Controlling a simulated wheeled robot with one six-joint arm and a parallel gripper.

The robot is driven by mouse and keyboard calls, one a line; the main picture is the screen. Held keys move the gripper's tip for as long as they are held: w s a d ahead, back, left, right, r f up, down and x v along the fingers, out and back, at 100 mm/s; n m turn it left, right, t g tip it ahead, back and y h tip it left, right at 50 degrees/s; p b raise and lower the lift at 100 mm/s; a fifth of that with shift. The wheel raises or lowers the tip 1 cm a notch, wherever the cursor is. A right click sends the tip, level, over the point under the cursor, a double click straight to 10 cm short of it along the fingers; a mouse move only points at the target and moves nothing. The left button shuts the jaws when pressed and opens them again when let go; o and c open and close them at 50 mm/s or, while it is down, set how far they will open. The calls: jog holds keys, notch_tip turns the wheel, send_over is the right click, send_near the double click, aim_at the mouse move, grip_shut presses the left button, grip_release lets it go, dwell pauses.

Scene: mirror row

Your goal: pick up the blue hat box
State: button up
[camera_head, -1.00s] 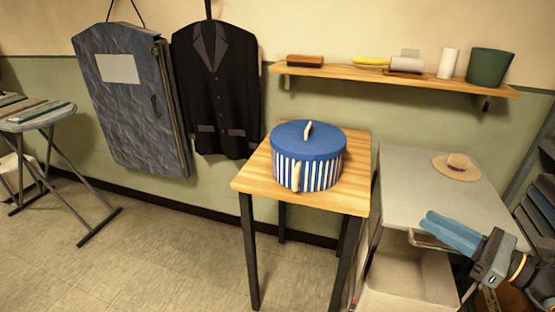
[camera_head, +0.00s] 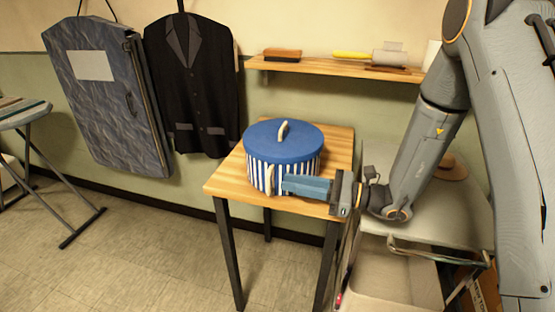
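The blue hat box (camera_head: 284,139) stands upright on a small wooden table. It is round, with a plain blue lid, blue and white striped sides and a pale loop handle (camera_head: 283,130) on top. A second pale handle (camera_head: 269,180) sits on its front side. My gripper (camera_head: 287,185) reaches in from the right, its blue fingers pointing left across the box's front right side. The fingertips end just right of the side handle. The fingers overlap in this view, so the gap between them and any contact with the box are hidden.
The small table (camera_head: 222,186) has bare wood left of the box. A grey counter (camera_head: 468,212) with a straw hat (camera_head: 452,168) stands to the right, partly behind my arm. A wall shelf (camera_head: 340,69) with a brush (camera_head: 282,55) runs above. A dark jacket (camera_head: 193,85) hangs behind.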

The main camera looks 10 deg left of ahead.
aim_at(268, 191)
jog(key=a+p, duration=0.2)
jog(key=a, duration=0.5)
jog(key=shift+s, duration=0.2)
grip_shut()
jog(key=shift+w, duration=0.1)
